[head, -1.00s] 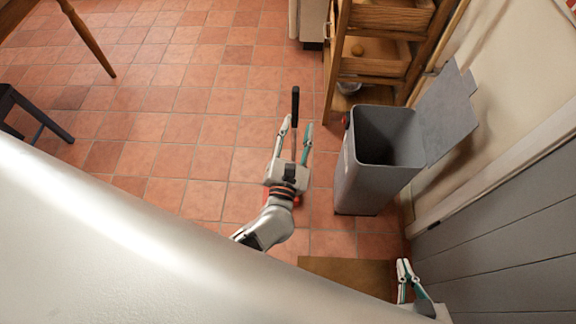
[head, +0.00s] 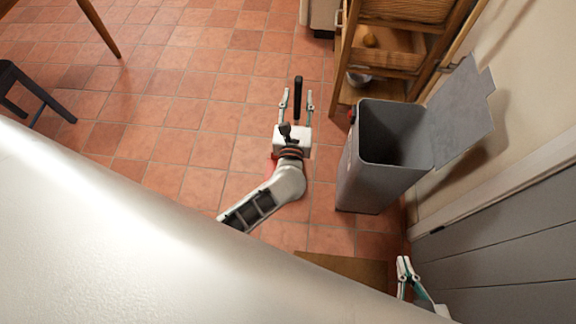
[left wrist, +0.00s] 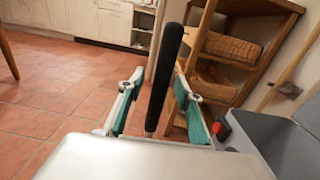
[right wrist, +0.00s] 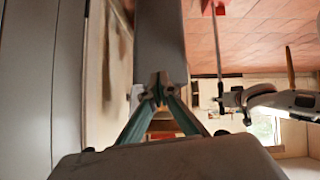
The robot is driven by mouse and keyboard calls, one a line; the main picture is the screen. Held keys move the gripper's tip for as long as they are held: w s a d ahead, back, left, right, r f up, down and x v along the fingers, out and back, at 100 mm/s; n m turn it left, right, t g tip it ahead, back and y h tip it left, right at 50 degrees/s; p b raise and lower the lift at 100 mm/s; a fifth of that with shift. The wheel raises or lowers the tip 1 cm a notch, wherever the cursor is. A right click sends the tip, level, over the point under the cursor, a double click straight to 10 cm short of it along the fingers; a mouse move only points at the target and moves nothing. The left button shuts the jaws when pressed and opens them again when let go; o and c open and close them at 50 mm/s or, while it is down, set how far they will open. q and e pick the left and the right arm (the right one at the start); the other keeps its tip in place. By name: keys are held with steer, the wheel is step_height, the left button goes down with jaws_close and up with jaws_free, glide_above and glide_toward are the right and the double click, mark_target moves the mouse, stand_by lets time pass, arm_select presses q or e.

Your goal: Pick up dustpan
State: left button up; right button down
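The dustpan stands on the floor, with its upright black handle (head: 297,98) beyond my left gripper in the head view. A bit of its red pan (head: 269,166) shows beside my left wrist; the rest is hidden under my arm. My left gripper (head: 296,97) is open, one finger on each side of the handle. In the left wrist view the black handle (left wrist: 164,78) rises between the spread fingers (left wrist: 160,84), with gaps visible. The right wrist view shows the red pan (right wrist: 213,7) at the top. My right gripper (head: 404,266) is shut and empty, low at the right.
A grey bin (head: 385,165) with its lid open stands just right of my left gripper. Behind it is a wooden shelf (head: 385,90) with baskets. A dark stool (head: 30,95) is at the left. Tiled floor (head: 190,110) left of the handle is clear.

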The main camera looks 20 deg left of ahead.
arm_select(q)
steer(key=shift+w, duration=0.2)
jaws_close()
steer(key=shift+r, duration=0.1)
